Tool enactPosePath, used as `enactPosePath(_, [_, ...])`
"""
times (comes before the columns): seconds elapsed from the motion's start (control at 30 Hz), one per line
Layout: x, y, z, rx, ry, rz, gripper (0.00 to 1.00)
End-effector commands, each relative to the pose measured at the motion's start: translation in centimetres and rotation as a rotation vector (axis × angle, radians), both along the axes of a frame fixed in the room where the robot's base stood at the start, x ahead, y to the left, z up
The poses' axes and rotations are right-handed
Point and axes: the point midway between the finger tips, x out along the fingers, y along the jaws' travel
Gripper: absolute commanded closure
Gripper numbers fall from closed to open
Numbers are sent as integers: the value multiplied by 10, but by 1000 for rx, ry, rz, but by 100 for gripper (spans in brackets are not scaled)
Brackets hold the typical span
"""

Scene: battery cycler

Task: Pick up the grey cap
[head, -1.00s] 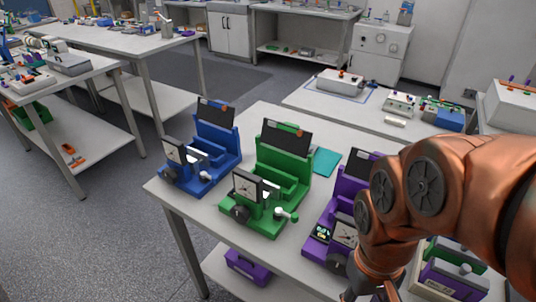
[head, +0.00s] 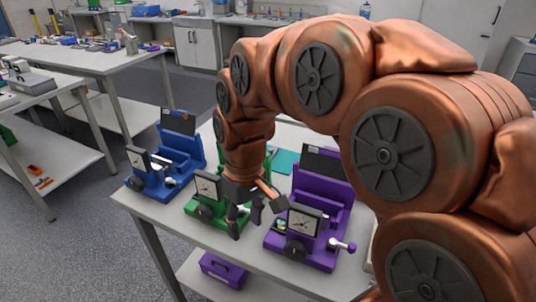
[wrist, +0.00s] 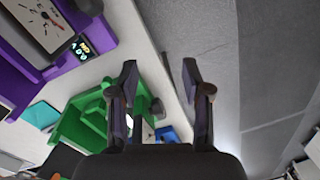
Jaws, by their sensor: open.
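My gripper (head: 243,218) is open and empty. It hangs in front of the right part of the green device (head: 205,207), and my arm hides much of that device. In the wrist view my two fingers (wrist: 159,78) stand apart, with bench edge and floor beyond them. The green device also shows there (wrist: 72,126), left of the fingers. The purple device (head: 312,229) stands to the right, with a dark round knob (head: 295,249) and a pale-tipped lever (head: 344,247) at its front. I cannot pick out the grey cap for sure in either view.
The blue device (head: 160,187) stands at the left of the white bench (head: 124,203). A teal sheet (head: 285,161) lies behind. A purple box (head: 222,269) sits on the shelf below. Open floor lies left of the bench.

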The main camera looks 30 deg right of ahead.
Motion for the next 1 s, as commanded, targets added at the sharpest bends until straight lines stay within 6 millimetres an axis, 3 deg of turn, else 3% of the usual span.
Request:
enactPosePath(0.1, [44, -19, 12, 24, -38, 29, 52])
enactPosePath(0.27, [93, -53, 22, 48, -88, 61, 52])
enactPosePath(0.5, [158, -124, 30, 62, -165, 81, 52])
enactPosePath(0.7, [194, -195, 27, 50, -218, 79, 52])
enactPosePath(0.87, [210, -254, 20, 27, -249, 68, 52])
enactPosePath(1.0, [236, -282, -7, 25, -295, 77, 52])
